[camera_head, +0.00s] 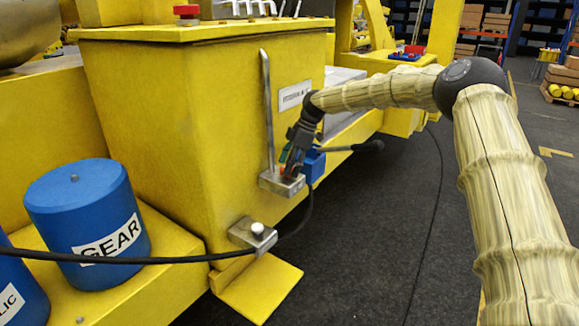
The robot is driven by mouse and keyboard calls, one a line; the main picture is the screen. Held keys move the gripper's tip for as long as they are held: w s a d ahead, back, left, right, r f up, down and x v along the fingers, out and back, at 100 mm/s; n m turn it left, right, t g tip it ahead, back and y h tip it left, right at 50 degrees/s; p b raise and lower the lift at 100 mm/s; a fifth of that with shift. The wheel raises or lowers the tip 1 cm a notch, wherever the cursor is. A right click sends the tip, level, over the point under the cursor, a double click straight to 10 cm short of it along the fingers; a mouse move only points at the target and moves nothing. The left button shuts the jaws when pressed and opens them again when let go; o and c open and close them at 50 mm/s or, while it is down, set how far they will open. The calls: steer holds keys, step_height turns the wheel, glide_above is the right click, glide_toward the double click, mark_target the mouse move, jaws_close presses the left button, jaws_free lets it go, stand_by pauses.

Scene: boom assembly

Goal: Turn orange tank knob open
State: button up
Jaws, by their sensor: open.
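A yellow tank (150,120) fills the left middle, with a white label (293,96) and an upright metal tube (267,110) on its face. The tube runs down to a small metal block (281,184) low on the tank. A small orange-red part, which looks like the tank knob (290,171), shows just above the block and is mostly hidden by my gripper. My gripper (291,163) is open and points down at this part, with its fingers close around or beside it. I cannot tell whether they touch it.
A blue box (314,166) sits right beside my gripper, with a black lever (365,147) further right. A second metal fitting (252,235) and a black cable (150,259) lie below. A blue GEAR canister (85,205) stands left. Dark floor (390,230) is open at right.

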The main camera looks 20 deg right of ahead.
steer(key=v, duration=1.1)
steer(key=shift+d+r, duration=0.15)
steer(key=shift+d, duration=0.1)
